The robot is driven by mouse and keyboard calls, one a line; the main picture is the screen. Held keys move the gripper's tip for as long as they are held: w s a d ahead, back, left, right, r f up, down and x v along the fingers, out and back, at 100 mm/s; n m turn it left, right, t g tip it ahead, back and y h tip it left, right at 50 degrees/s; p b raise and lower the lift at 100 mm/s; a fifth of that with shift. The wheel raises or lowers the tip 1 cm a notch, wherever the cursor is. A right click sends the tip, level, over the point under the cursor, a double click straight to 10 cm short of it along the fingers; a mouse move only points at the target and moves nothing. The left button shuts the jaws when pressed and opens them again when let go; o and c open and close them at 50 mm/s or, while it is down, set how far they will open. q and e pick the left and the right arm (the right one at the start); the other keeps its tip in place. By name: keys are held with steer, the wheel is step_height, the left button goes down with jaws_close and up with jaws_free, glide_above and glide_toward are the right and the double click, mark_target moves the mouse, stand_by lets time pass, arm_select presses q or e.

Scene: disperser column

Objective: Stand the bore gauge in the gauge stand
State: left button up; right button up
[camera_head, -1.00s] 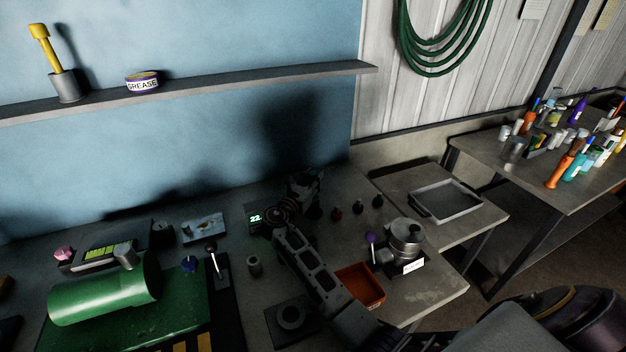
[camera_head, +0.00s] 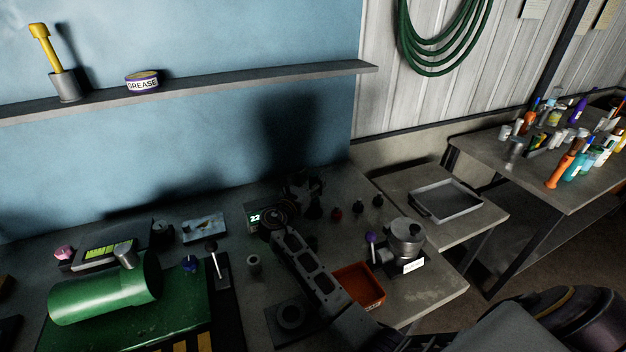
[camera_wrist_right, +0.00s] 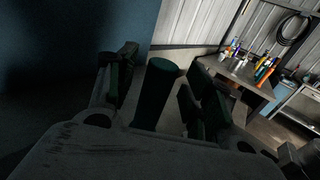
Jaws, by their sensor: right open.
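My right gripper (camera_head: 303,186) reaches over the back of the bench, and its arm crosses the bench from the lower right. In the right wrist view its two dark fingers (camera_wrist_right: 163,66) stand apart. A dark green upright cylinder (camera_wrist_right: 157,88), perhaps the bore gauge's handle, stands between them with a gap on each side. In the head view the gripper largely hides that spot. A dark square block with a round raised ring (camera_head: 291,314) lies left of my forearm; I cannot tell if it is the gauge stand. My left gripper is not in view.
A lit display box (camera_head: 254,217) stands left of the gripper. Small dark knobs (camera_head: 357,207) stand to its right. An orange-red bin (camera_head: 359,284) and a metal pot (camera_head: 406,237) are beside my forearm. A green machine (camera_head: 105,288) fills the left. A grey tray (camera_head: 446,200) sits on the side table.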

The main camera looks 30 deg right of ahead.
steer(key=v, duration=1.1)
stand_by(0.4)
